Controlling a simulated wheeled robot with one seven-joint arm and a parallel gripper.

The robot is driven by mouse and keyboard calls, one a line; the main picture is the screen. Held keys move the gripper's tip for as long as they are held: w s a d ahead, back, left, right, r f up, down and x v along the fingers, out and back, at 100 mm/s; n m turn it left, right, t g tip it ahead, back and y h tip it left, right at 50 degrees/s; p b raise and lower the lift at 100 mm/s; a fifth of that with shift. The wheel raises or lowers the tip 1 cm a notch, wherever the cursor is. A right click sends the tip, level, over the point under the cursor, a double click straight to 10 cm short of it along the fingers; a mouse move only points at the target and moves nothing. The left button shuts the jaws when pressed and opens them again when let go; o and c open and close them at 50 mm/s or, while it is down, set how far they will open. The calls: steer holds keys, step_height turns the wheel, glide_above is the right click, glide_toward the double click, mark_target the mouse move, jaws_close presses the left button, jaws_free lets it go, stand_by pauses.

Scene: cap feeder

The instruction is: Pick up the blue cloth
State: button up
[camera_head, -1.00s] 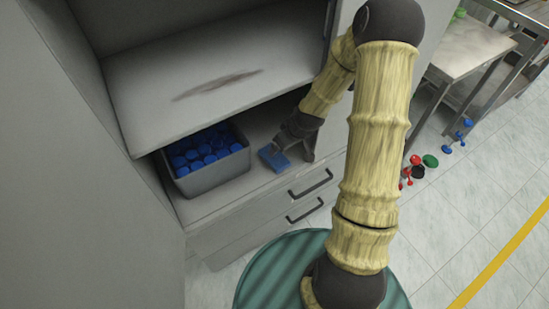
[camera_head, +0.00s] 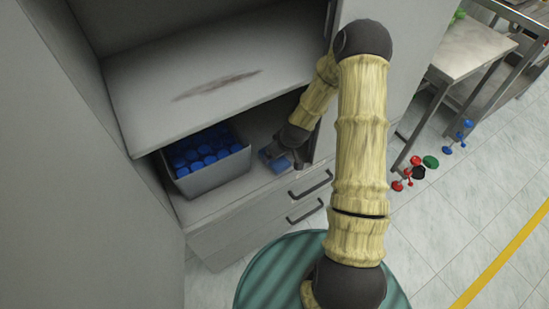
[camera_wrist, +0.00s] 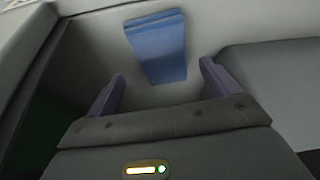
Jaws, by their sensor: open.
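The blue cloth (camera_head: 279,165) lies folded on the lower shelf, to the right of a grey bin. In the wrist view the cloth (camera_wrist: 158,48) is a flat blue rectangle on the pale surface, just beyond the fingertips. My gripper (camera_wrist: 160,84) is open and empty, with its two fingers to either side of the cloth's near end, a little short of it. In the head view my gripper (camera_head: 284,160) is at the cloth, and the dark fingers partly hide it.
The grey bin (camera_head: 212,180) full of blue caps stands left of the cloth. A shelf board (camera_head: 180,100) with a dark stain overhangs the space. Drawers with dark handles (camera_head: 310,183) are below. The cabinet's right side (camera_head: 375,85) stands close to my arm.

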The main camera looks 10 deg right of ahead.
steer(key=x, duration=0.3)
steer(key=shift+w+a+f, duration=0.1)
steer(key=shift+a+f, duration=0.1)
steer(key=shift+f, duration=0.05)
steer(key=shift+c, duration=0.2)
steer(key=c, duration=1)
